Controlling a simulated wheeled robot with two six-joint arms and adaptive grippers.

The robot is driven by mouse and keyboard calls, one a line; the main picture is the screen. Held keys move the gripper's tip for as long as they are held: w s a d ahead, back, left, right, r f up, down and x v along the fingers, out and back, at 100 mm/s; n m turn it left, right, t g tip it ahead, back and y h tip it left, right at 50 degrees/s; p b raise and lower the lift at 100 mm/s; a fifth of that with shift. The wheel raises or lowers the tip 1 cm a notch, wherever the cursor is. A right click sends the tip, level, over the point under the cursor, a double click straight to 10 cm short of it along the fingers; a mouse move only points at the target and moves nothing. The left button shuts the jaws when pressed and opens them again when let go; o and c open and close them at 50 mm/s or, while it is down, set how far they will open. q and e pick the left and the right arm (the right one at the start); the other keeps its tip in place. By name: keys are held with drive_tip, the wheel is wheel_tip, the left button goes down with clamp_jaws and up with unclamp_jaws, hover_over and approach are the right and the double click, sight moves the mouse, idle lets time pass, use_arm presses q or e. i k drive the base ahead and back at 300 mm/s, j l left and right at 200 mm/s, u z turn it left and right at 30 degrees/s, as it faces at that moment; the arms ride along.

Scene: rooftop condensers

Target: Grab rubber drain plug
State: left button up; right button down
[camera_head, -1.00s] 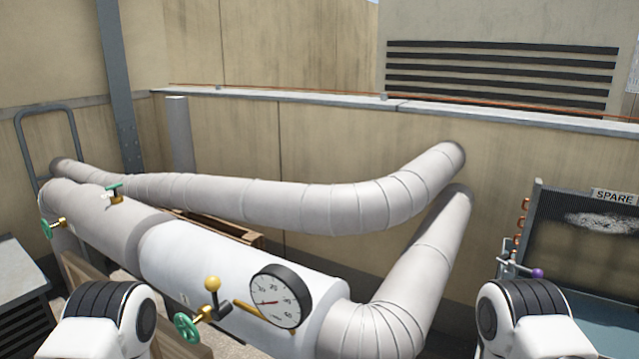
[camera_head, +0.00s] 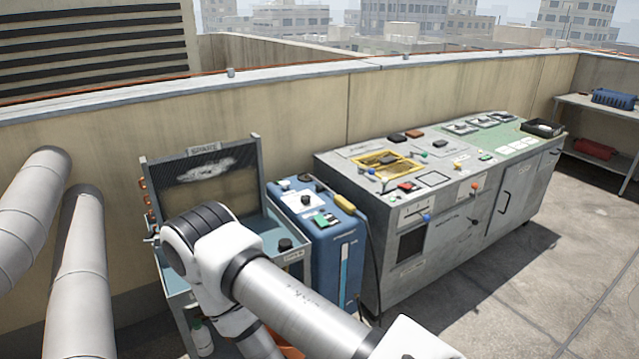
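No object is plainly recognisable as the rubber drain plug. A small dark round piece (camera_head: 285,243) sits at the right end of the blue-grey bench that carries the SPARE coil (camera_head: 208,180). It stands just above a small label and may be the plug, but it is too small to tell. One of my white and grey arms crosses the lower middle of the view and covers part of that bench. Neither of my grippers is in view.
A blue machine (camera_head: 322,235) with a yellow-handled tool stands right of the bench. A long grey workbench (camera_head: 455,215) with panels and a black tray (camera_head: 542,128) runs to the right. A shelf (camera_head: 605,110) stands at far right. Large pipes (camera_head: 80,280) are at left. Floor at lower right is clear.

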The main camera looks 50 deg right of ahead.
sight(285, 245)
drive_tip(key=z, duration=1.5)
